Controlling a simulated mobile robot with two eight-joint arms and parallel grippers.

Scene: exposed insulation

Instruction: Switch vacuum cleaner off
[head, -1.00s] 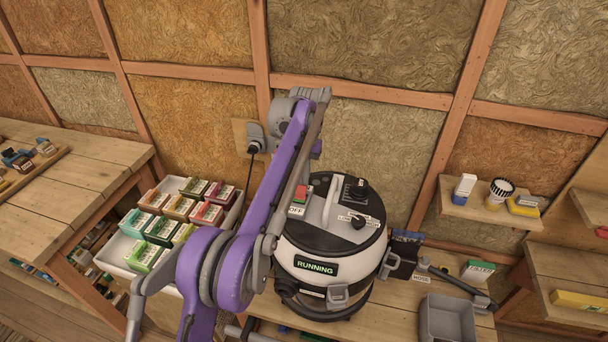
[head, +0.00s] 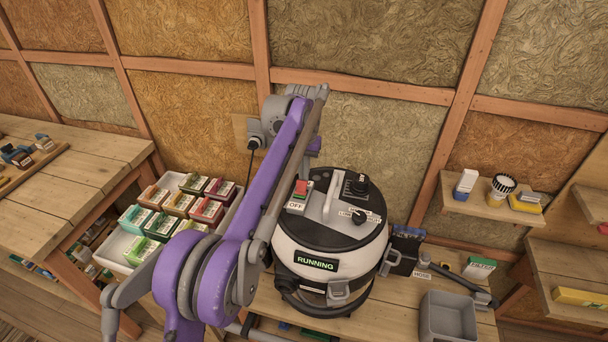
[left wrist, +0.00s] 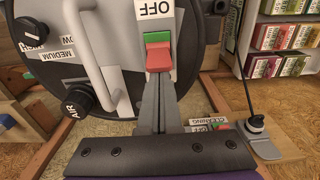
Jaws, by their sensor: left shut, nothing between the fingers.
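The vacuum cleaner (head: 330,250) is a white and black drum standing on the wooden bench. Its display (head: 316,264) reads RUNNING in green. On its lid is a red and green switch (head: 301,188) beside an OFF label (head: 297,206); in the left wrist view the switch (left wrist: 158,55) shows its red part nearest the fingers. My left gripper (left wrist: 158,80) is shut and empty, its fingertips at the red end of the switch; I cannot tell whether they touch it. In the head view my left arm hides part of the gripper. My right gripper is not in view.
A lid handle (head: 329,198) and a dial (head: 358,216) sit right of the switch. A white tray (head: 118,243) of labelled boxes is at left. A plug (head: 256,141) with a cord is on the wall. A grey bin (head: 447,318) stands at right.

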